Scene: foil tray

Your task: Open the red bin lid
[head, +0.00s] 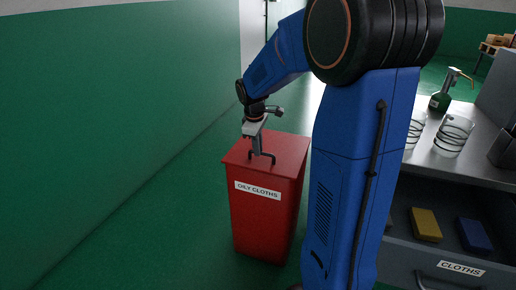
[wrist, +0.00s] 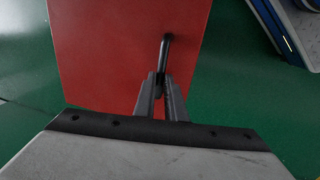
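The red bin (head: 265,215) stands on the green floor with a white "OILY CLOTHS" label on its front. Its flat red lid (head: 290,149) lies closed on top and fills much of the wrist view (wrist: 105,50). A black bar handle (head: 272,157) rises from the lid; it also shows in the wrist view (wrist: 166,50). My gripper (head: 256,143) is above the lid, pointing down at the handle. In the wrist view its two fingers (wrist: 161,88) are close together with the handle's bar between their tips, seemingly closed on it.
A green wall (head: 110,90) runs along the left. At the right a grey bench holds glass jars (head: 454,134) and a green pump bottle (head: 440,101). Below, an open drawer labelled "CLOTHS" holds a yellow block (head: 425,224) and a blue block (head: 475,235). Floor left of the bin is clear.

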